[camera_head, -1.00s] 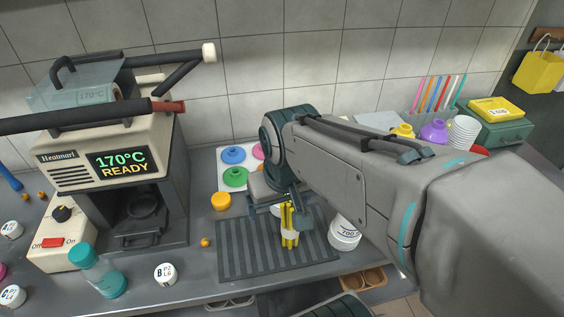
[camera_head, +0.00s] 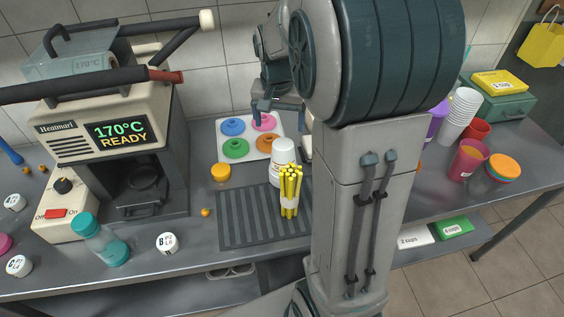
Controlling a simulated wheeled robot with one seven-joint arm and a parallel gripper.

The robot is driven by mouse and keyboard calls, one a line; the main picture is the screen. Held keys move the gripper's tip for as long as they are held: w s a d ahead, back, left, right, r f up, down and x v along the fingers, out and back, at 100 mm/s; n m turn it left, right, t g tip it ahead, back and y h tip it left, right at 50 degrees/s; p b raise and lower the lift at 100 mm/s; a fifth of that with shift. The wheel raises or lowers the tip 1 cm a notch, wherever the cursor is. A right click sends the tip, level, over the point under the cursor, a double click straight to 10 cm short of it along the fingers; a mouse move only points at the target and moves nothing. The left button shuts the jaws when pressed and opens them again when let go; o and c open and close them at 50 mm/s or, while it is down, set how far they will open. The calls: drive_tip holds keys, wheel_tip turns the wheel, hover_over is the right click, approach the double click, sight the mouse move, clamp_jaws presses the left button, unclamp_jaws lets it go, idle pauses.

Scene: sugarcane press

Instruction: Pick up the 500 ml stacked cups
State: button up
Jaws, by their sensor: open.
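A stack of white cups (camera_head: 460,115) stands on the right part of the counter, behind a red cup. I cannot read a 500 ml mark on it. Another white container (camera_head: 283,153) stands behind a bundle of yellow sticks (camera_head: 290,190) near the middle; its marking is not legible either. My gripper (camera_head: 279,110) is open and raised at the upper middle, above and behind the white container and apart from it. My arm hides much of the counter between the yellow bundle and the white cup stack.
A press (camera_head: 120,140) reading 170°C READY stands at left. A ribbed dark mat (camera_head: 245,220) lies in front. A white tray (camera_head: 262,150) holds coloured rings. At right are a pink cup (camera_head: 467,160), coloured lids (camera_head: 503,167) and a green box (camera_head: 505,105).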

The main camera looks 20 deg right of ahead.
sight(283, 144)
drive_tip(key=f, duration=0.6)
drive_tip(key=shift+w+d, duration=0.25)
drive_tip(key=shift+w, duration=0.05)
drive_tip(key=f, duration=0.2)
drive_tip(key=d+f+p, duration=0.1)
drive_tip(key=shift+w+d+f, duration=0.1)
drive_tip(key=shift+w+f, duration=0.35)
drive_tip(key=shift+f, duration=0.55)
drive_tip(key=c, duration=1.4)
drive_tip(key=shift+r, duration=0.1)
